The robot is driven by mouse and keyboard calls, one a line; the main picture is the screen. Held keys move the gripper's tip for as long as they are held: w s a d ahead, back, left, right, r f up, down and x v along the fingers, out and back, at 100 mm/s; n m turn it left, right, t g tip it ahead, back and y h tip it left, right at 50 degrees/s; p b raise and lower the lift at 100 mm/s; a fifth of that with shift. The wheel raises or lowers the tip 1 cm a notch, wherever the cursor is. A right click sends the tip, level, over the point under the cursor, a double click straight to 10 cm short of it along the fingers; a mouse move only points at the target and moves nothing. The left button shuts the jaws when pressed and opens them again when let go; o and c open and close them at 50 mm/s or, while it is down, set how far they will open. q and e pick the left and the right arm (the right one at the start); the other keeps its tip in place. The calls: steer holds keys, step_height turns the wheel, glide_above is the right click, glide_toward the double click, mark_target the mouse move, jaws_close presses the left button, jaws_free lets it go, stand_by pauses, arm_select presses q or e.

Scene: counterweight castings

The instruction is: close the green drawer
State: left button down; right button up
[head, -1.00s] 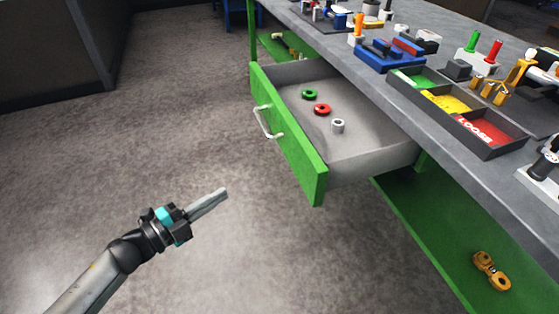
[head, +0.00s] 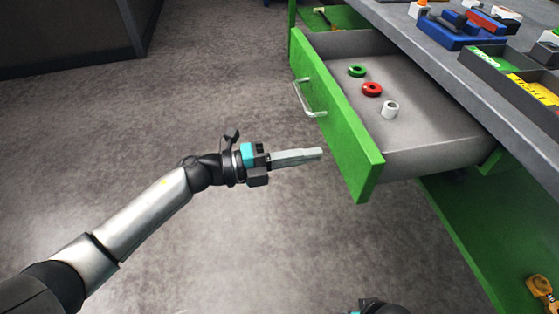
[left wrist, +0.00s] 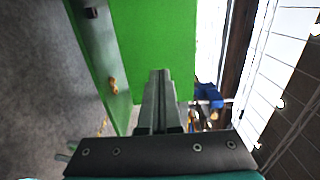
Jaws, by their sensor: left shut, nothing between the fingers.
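The green drawer (head: 336,122) stands pulled out from the workbench, with its green front facing left and a silver handle (head: 308,98) on it. Inside it lie a green ring (head: 357,71), a red ring (head: 372,89) and a white-grey ring (head: 390,109). My left gripper (head: 320,153) is shut and empty, its fingertips just left of the drawer front's near end; I cannot tell whether they touch. In the left wrist view the shut fingers (left wrist: 158,75) point at a green panel (left wrist: 152,40). A dark part at the bottom edge of the head view may be my right gripper, but its fingers do not show.
The grey workbench top (head: 450,72) carries a blue fixture (head: 447,33) and a sorting tray (head: 497,73) with coloured compartments. A green lower shelf (head: 465,240) holds an orange part (head: 542,293). The floor left of the drawer is clear.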

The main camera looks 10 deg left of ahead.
mark_target(345, 150)
arm_select(q)
steer(key=shift+b+x, duration=0.5)
steer(key=shift+x, duration=1.8)
arm_select(e)
steer(key=shift+w+r, duration=0.3)
steer(key=shift+r, duration=0.3)
steer(key=shift+w+r, duration=0.25)
steer(key=shift+r, duration=0.3)
